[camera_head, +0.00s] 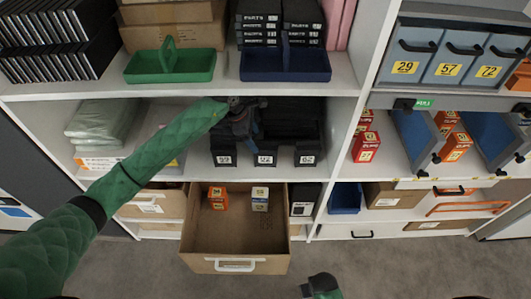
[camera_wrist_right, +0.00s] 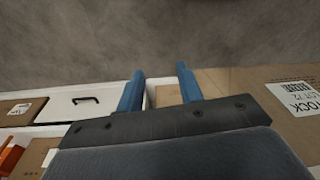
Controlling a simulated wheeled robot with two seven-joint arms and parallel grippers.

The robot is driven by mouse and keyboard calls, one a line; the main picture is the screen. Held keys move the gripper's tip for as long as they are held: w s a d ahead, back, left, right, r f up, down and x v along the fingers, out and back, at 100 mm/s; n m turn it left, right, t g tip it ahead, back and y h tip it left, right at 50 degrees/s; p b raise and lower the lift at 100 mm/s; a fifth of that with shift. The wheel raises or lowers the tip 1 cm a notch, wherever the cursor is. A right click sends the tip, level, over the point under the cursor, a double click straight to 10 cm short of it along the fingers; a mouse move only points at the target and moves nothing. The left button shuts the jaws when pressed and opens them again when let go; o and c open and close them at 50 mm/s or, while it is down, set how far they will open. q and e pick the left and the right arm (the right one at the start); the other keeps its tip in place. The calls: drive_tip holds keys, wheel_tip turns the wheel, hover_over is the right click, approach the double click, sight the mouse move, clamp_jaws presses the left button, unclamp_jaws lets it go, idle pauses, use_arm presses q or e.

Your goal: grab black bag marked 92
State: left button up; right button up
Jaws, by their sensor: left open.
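Several black bags stand on the middle shelf, with white number tags on three fronts: the left bag (camera_head: 223,148), the middle bag (camera_head: 265,150) and the right bag (camera_head: 306,150). The tags are small and tilted; I cannot read for certain which is 92, though the middle one resembles 02 or 92. My left gripper (camera_head: 243,120) is open at the left and middle bags, under the upper shelf. Its dark fingers blend into the bags, so contact is unclear. My right gripper (camera_wrist_right: 160,70) is open and empty, low in front of the shelves.
An open cardboard drawer (camera_head: 235,245) sticks out below, holding an orange box (camera_head: 217,198) and a pale box (camera_head: 260,198). A green caddy (camera_head: 170,65) and a blue caddy (camera_head: 285,64) stand above. Plastic-wrapped packs (camera_head: 98,120) lie left. Grey floor (camera_head: 350,262) is clear in front.

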sight(265, 142)
use_arm(q)
drive_tip(key=d+p, duration=0.1)
drive_tip(key=d, duration=0.2)
drive_tip(key=shift+r, duration=0.2)
drive_tip(key=shift+p+x, duration=0.55)
drive_tip(key=shift+x, duration=0.55)
drive_tip(key=shift+d+f, duration=0.1)
drive_tip(key=shift+f, duration=0.5)
use_arm(e)
wheel_tip(265, 142, down, 7)
drive_tip(key=s+d, duration=0.1)
drive_tip(key=shift+s+d, duration=0.2)
drive_tip(key=shift+s, duration=0.05)
use_arm(q)
drive_tip(key=c, duration=1.4)
drive_tip(key=shift+r, duration=0.1)
